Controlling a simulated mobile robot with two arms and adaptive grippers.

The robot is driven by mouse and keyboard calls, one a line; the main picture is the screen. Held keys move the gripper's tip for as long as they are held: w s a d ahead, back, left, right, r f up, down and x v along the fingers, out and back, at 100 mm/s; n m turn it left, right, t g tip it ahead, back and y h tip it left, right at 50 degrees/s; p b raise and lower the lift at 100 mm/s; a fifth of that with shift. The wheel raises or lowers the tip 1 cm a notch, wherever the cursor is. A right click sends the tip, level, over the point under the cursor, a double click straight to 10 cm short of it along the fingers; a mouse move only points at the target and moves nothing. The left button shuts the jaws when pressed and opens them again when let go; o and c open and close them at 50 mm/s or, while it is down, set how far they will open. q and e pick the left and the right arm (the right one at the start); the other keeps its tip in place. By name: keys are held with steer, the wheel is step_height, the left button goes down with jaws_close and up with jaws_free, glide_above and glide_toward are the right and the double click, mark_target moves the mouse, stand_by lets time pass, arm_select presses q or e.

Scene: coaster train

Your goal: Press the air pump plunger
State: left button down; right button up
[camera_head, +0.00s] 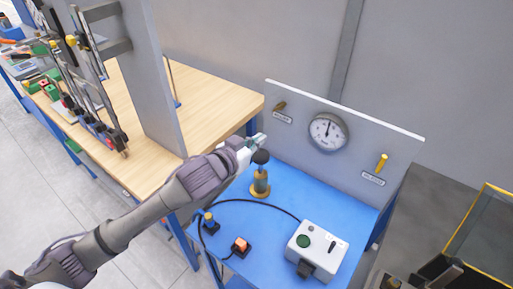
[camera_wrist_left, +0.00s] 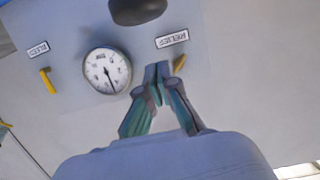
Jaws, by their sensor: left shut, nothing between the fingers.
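The air pump (camera_head: 260,183) stands upright on the blue table, with a gold body and a round black knob (camera_head: 261,157) on its plunger. My left gripper (camera_head: 259,139) is shut and empty, just above and behind the knob in the head view. Whether it touches the knob is unclear. In the left wrist view the closed fingertips (camera_wrist_left: 160,72) point toward the grey panel, and a dark rounded knob (camera_wrist_left: 137,10) shows at the top edge, apart from them. My right gripper cannot be made out.
A grey panel (camera_head: 300,145) with a dial gauge (camera_head: 328,132) and two yellow levers stands behind the pump. A white control box (camera_head: 317,250), a cable and small switches sit on the blue table (camera_head: 285,205). A wooden bench (camera_head: 215,110) is at left. Unclear dark parts show at lower right.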

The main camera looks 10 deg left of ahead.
mark_target(256, 158)
arm_select(q)
steer(key=shift+s+f, duration=0.15)
steer(key=shift+f, duration=0.85)
steer(key=shift+s+f, duration=0.1)
steer(key=shift+f, duration=0.85)
